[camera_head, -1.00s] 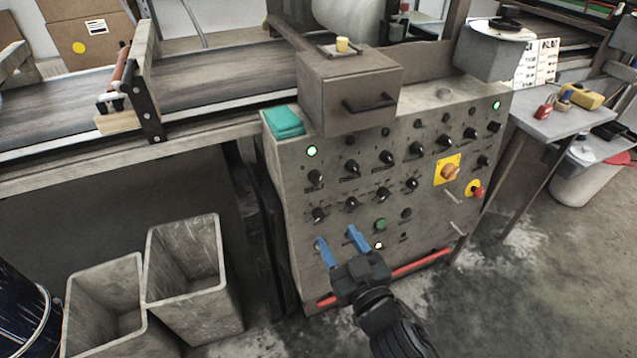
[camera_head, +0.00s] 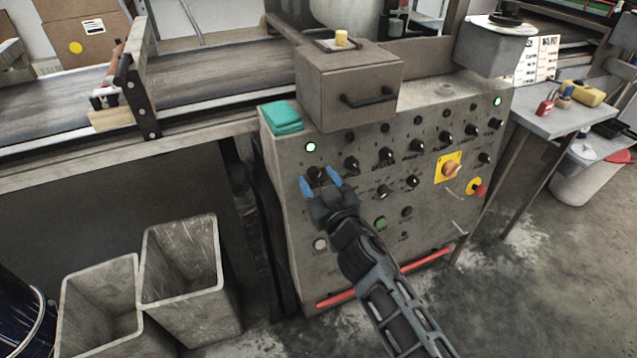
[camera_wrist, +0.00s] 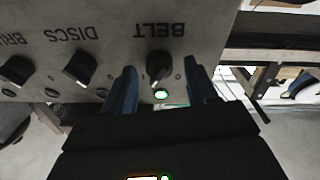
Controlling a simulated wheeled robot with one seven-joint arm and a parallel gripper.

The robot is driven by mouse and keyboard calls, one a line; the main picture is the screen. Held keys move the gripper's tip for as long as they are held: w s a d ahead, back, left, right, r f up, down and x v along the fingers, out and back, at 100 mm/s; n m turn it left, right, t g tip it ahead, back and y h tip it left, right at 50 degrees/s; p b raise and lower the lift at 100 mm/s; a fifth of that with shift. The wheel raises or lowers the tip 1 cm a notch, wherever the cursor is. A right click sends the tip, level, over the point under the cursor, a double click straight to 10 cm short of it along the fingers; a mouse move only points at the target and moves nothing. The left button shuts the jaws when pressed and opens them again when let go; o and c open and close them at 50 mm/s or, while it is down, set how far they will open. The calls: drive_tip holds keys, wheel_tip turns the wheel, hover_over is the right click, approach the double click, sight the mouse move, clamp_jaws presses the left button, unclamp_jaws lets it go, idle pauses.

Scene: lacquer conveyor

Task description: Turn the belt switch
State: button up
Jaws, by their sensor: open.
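The belt switch (camera_wrist: 159,68) is a black rotary knob under the label BELT, which reads upside down in the wrist view. A green lamp (camera_wrist: 161,94) is lit beside it. My gripper (camera_wrist: 160,90) is open, with one blue finger on each side of the knob and a gap on both sides. In the head view my gripper (camera_head: 320,186) is at the panel's upper left, over the belt switch (camera_head: 316,173), which is partly hidden behind the fingers. The lit lamp (camera_head: 311,147) shows just above.
The grey control panel (camera_head: 290,215) carries several other black knobs, including DISCS (camera_wrist: 79,68), next to the belt switch. A yellow-backed orange switch (camera_head: 449,167) and a red button (camera_head: 480,190) are to the right. A drawer box (camera_head: 345,85) stands on top.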

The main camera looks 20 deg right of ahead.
drive_tip(key=shift+w, duration=0.15)
drive_tip(key=shift+c, duration=0.2)
drive_tip(key=c, duration=1)
drive_tip(key=shift+n+p, duration=0.3)
drive_tip(key=shift+n, duration=0.1)
drive_tip(key=shift+d+r+n+y+p, duration=0.1)
drive_tip(key=shift+n+y+p, duration=0.4)
drive_tip(key=shift+n+p, duration=0.9)
drive_tip(key=n+p, duration=0.2)
drive_tip(key=n, duration=0.2)
drive_tip(key=shift+r+n+y, duration=0.1)
drive_tip(key=shift+n+y, duration=0.2)
drive_tip(key=shift+y, duration=0.1)
drive_tip(key=n+y+p, duration=0.1)
drive_tip(key=n+p, duration=0.2)
drive_tip(key=n, duration=0.2)
drive_tip(key=shift+g+p, duration=0.35)
drive_tip(key=shift+g, duration=0.05)
drive_tip(key=shift+f+n, duration=0.2)
drive_tip(key=shift+n, duration=0.2)
